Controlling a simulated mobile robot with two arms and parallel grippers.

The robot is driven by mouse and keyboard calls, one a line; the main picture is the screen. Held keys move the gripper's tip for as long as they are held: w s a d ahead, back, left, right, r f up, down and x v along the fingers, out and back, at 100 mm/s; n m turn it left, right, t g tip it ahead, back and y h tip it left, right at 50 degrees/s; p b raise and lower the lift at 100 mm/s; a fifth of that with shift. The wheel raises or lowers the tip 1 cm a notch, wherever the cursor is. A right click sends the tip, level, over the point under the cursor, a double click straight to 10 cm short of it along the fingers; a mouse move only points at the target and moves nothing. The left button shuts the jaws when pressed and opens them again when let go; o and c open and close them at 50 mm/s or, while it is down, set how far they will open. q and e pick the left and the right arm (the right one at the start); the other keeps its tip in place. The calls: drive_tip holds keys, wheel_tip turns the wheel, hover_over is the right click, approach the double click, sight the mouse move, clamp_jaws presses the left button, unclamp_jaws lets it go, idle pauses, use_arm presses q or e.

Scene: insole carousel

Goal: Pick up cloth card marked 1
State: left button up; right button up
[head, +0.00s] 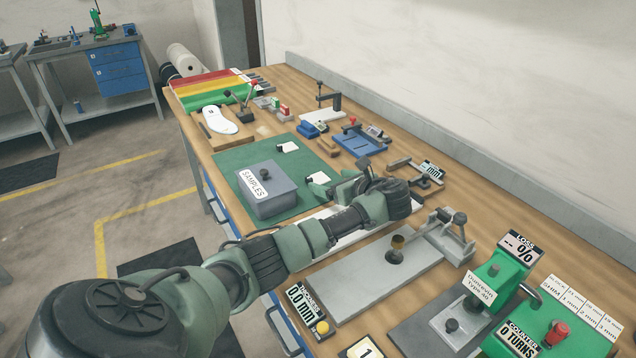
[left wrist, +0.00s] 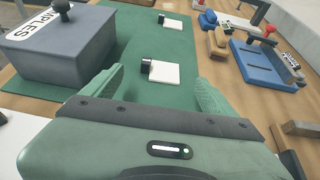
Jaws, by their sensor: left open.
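Two small white cards, each with a dark block at one edge, lie on the green mat (head: 237,160). The nearer card (head: 320,178) shows in the left wrist view (left wrist: 166,74), between and beyond my fingers. The farther card (head: 289,147) also shows there (left wrist: 173,22). I cannot read a number on either. A plate marked 1 (head: 364,350) shows at the head view's bottom edge; whether it is cloth I cannot tell. My left gripper (head: 338,187) is open and empty, beside the nearer card; it also shows in the left wrist view (left wrist: 159,78). My right gripper is out of view.
A grey SAMPLES box (head: 268,197) with a knob stands left of the nearer card. A blue tray fixture (head: 360,142) and a wood-handled tool (head: 327,148) lie beyond. A grey plate fixture (head: 365,275) and green testers (head: 510,270) stand nearer. Bare mat surrounds both cards.

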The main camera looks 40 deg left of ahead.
sight(318, 180)
use_arm(q)
drive_tip(key=shift+w+a+f, duration=0.15)
drive_tip(key=shift+w+f, duration=0.05)
drive_tip(key=x, duration=0.7)
drive_tip(key=shift+w+a+r, duration=0.1)
drive_tip(key=shift+a+r, duration=0.15)
drive_tip(key=shift+r, duration=0.05)
drive_tip(key=c, duration=1.4)
